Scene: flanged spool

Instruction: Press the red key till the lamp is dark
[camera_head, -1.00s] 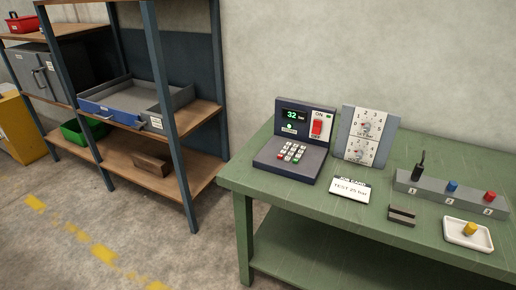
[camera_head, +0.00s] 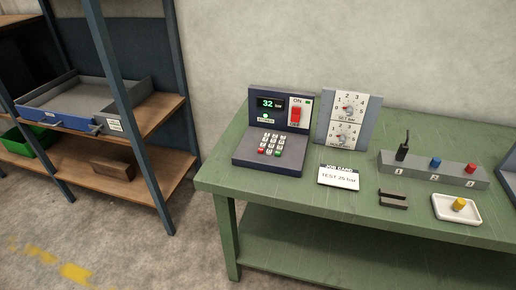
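A dark control unit (camera_head: 272,131) stands at the back left of the green workbench. Its sloped keypad (camera_head: 269,143) has several pale keys, with a small red key (camera_head: 278,153) and a green key in the front row. The display (camera_head: 269,103) reads 32 in green. A small round lamp (camera_head: 265,116) below the display is lit pale green. A large red switch (camera_head: 295,115) sits right of the display, between ON and OFF labels. A job card (camera_head: 338,177) in front reads TEST 25 bar. Neither of my grippers is in view.
A panel with two dials (camera_head: 347,118) stands beside the unit. A grey block (camera_head: 433,170) with a black lever and blue and red knobs, a dark slotted block (camera_head: 393,199) and a white tray (camera_head: 442,206) with a yellow-topped part lie right. Shelving (camera_head: 150,165) stands left.

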